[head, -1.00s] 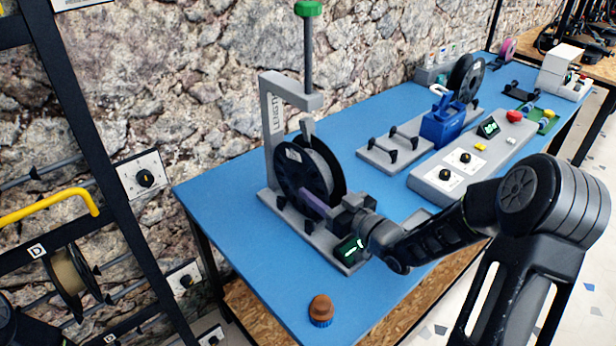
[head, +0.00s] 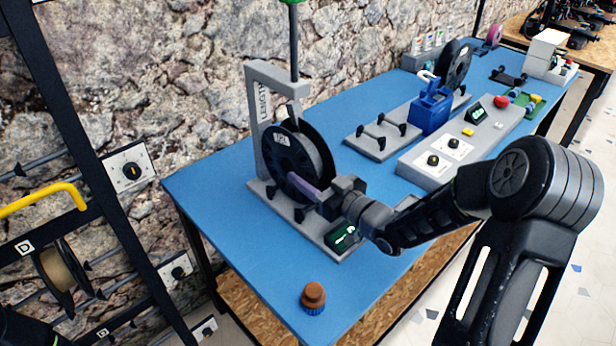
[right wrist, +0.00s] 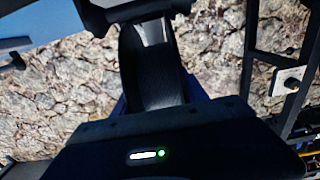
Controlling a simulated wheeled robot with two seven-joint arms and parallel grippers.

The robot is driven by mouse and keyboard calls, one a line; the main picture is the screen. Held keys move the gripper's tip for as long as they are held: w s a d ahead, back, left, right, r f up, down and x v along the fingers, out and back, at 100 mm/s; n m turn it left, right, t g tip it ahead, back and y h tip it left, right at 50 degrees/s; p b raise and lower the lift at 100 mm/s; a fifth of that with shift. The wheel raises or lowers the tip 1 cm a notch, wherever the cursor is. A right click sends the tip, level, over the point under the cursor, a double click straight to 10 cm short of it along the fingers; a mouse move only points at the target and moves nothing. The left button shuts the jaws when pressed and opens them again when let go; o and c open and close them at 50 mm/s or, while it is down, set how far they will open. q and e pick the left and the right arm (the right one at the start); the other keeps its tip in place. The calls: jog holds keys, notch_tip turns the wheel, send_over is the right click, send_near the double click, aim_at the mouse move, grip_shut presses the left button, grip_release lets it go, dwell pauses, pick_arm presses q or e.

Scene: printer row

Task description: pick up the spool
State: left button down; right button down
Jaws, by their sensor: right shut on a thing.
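A black spool (head: 292,165) with a white label stands upright at the grey stand (head: 262,125) with the tall bracket, near the blue table's left end. The spool also shows in the right wrist view (right wrist: 150,75), edge on and dark. My right gripper (head: 318,196) reaches in from the right and is shut on the spool's near lower rim. A purple-grey strip shows at the fingers. The spool's underside is partly hidden by the gripper, so I cannot tell whether it touches the stand's base.
A brown knob-like piece with a blue base (head: 313,298) stands at the front table edge. Right of the stand are a grey rack (head: 380,145), a blue box (head: 430,112) and a control panel (head: 440,160). A dark shelf frame (head: 100,215) stands left. The blue surface between is clear.

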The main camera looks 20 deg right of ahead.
notch_tip(320, 180, up, 2)
jog(key=shift+r, duration=0.15)
jog(key=p+v, duration=0.3)
jog(key=v, duration=1.5)
jog(key=shift+p, duration=0.3)
dwell(1.0)
